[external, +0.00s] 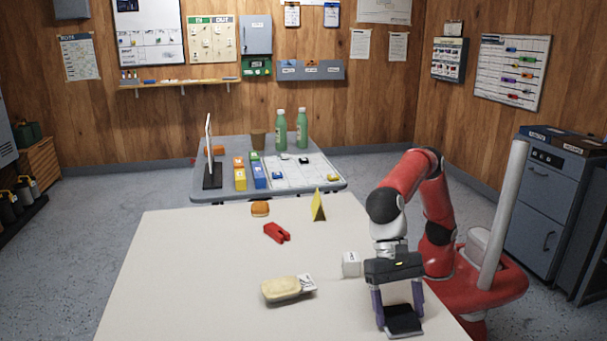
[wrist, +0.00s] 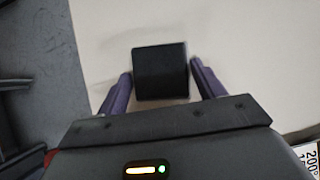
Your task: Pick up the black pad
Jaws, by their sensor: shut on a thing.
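The black pad (external: 402,320) is a dark flat block at the near right of the white table, low between the fingers of my gripper (external: 400,312). In the wrist view the black pad (wrist: 161,71) is a dark square between the two purple fingers of my gripper (wrist: 161,82). My gripper points down and is shut on the pad. I cannot tell whether the pad still touches the table.
On the white table (external: 190,265) are a white cube (external: 351,264), a wrapped bread-like item (external: 281,289), a red clip-like object (external: 277,233), a yellow folded sign (external: 319,206) and a bun (external: 260,209). A grey table (external: 330,178) with bottles stands behind. The table's left part is clear.

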